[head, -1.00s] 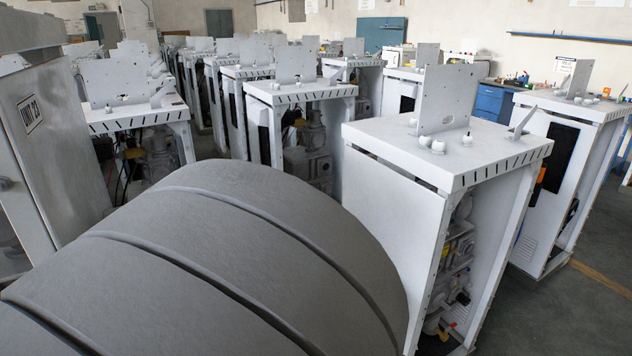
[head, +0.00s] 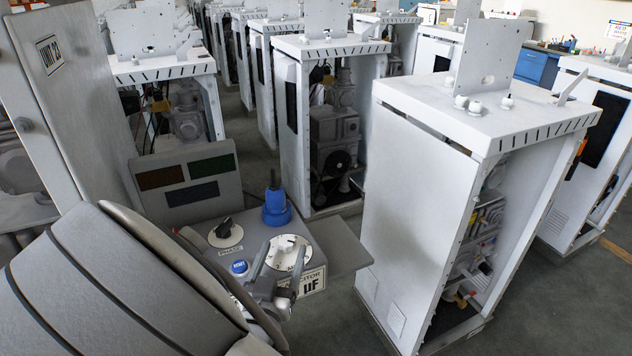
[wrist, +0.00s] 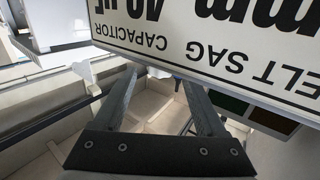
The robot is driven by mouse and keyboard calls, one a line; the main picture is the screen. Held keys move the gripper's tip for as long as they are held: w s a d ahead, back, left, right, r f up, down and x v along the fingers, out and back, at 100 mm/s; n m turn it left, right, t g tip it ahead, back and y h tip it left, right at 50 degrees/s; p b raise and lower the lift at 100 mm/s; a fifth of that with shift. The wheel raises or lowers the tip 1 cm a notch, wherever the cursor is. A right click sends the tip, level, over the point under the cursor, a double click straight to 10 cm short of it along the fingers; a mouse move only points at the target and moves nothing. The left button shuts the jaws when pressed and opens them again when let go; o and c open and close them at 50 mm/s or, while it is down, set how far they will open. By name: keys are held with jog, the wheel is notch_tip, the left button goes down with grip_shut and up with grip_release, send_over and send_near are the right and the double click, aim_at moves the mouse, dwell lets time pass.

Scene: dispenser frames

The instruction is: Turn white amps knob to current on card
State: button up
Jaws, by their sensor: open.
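A white knob (head: 287,243) sits on a white marked dial on the grey panel in the head view. Its label is mostly hidden, and its setting is too small to read. My gripper (head: 280,257) is open, with its fingers in front of this dial; I cannot tell whether they touch anything. A white card (head: 313,280) is partly hidden by my gripper. In the wrist view the card (wrist: 205,42) appears upside down, with "CAPACITOR" and "BELT SAG" lines; no current value shows. My open fingers (wrist: 160,82) have nothing between them.
A black PHASE knob (head: 225,229), a blue RESET button (head: 239,267) and a blue upright piece (head: 276,205) are close by on the panel. A board with dark display windows (head: 187,180) stands behind. White cabinets (head: 410,190) stand right and behind, with floor between.

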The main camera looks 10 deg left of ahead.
aim_at(289, 235)
jog(key=w, duration=0.6)
jog(key=shift+w+d, duration=0.15)
jog(key=shift+w, duration=0.15)
grip_shut()
